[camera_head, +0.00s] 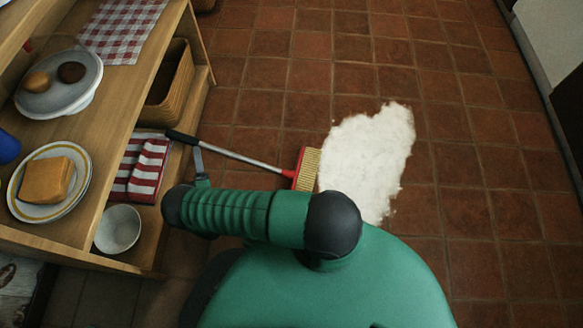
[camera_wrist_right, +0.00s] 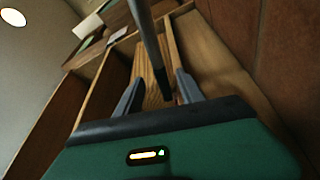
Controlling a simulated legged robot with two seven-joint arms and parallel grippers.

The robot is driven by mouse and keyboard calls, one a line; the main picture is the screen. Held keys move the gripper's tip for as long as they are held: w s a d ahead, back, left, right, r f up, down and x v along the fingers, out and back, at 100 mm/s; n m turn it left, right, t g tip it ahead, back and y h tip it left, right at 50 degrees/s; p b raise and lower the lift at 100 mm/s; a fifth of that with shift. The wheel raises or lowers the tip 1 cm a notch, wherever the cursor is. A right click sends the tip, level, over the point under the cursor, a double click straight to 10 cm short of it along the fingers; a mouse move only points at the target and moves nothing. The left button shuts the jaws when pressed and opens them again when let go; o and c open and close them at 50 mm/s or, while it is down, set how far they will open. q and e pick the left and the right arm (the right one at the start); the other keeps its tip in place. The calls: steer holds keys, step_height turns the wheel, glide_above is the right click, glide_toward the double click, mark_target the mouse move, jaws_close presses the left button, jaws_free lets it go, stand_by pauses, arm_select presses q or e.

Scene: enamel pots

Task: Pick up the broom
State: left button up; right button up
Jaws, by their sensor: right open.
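The broom has a black grip (camera_head: 182,137), a silver shaft (camera_head: 240,155) and a red head with pale yellow bristles (camera_head: 308,168). Its head is on the tiled floor at the edge of a white patch, and its grip end reaches to the wooden shelf. My right gripper (camera_head: 201,168) is just below the shaft near the grip in the head view, partly hidden by my green arm. In the right wrist view, the dark broom handle (camera_wrist_right: 151,42) comes down between the two open fingers (camera_wrist_right: 157,92). I cannot tell whether they touch it. My left gripper is not in view.
A wooden shelf unit (camera_head: 113,195) stands at left, with plates, a basket (camera_head: 172,82), a red-striped cloth (camera_head: 145,168) and a white bowl (camera_head: 118,228). The white patch (camera_head: 368,160) lies on the floor. Tiled floor (camera_head: 480,130) at right is clear.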

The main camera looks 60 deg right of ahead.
steer(key=x, duration=0.4)
steer(key=shift+w+d+f+b, duration=0.1)
steer(key=shift+w+d+b, duration=0.1)
steer(key=shift+w+b, duration=0.15)
steer(key=shift+s, duration=0.1)
jaws_close()
